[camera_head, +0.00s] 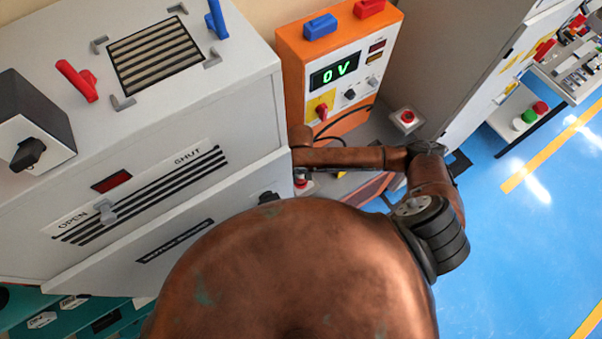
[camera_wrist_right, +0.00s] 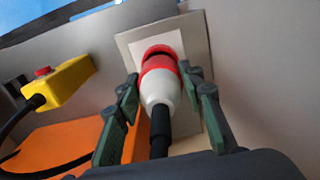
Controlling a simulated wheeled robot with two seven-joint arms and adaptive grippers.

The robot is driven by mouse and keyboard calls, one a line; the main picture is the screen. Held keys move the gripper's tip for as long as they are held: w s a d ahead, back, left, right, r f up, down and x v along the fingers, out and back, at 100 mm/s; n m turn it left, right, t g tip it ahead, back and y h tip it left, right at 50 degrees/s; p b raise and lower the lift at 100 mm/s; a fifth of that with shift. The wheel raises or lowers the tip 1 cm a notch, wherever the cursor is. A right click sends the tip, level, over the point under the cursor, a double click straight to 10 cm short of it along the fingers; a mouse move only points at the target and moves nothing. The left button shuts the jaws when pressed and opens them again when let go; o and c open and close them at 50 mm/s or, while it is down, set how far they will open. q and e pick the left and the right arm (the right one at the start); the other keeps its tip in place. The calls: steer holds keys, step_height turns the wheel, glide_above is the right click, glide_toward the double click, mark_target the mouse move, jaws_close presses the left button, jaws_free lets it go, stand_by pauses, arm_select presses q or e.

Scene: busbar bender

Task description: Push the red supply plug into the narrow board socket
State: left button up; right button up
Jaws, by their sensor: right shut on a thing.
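In the right wrist view the supply plug (camera_wrist_right: 158,85) has a red front part, a white body and a black cable running back toward the camera. My right gripper (camera_wrist_right: 160,84) is shut on it, with one dark green finger on each side. The plug's red end points at a pale square socket plate (camera_wrist_right: 138,38) on a grey wall and overlaps it. The plug hides the socket opening, so I cannot tell how far in it is. In the head view my copper-coloured arm covers the work spot; plug and socket do not show there. My left gripper is not in view.
An orange supply unit (camera_head: 291,62) reading 0 V stands behind my arm. A grey-white machine (camera_head: 225,105) with an OPEN/SHUT slider fills the left. A yellow box (camera_wrist_right: 72,75) with a red button is left of the plug. Blue floor (camera_head: 535,225) is clear at right.

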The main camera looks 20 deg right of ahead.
mark_target(301, 178)
steer(key=shift+f, duration=1.65)
steer(key=o, duration=1.3)
steer(key=shift+o, duration=0.2)
steer(key=shift+r, duration=0.15)
step_height(301, 178, up, 12)
steer(key=shift+f, duration=0.15)
steer(key=shift+s, duration=0.1)
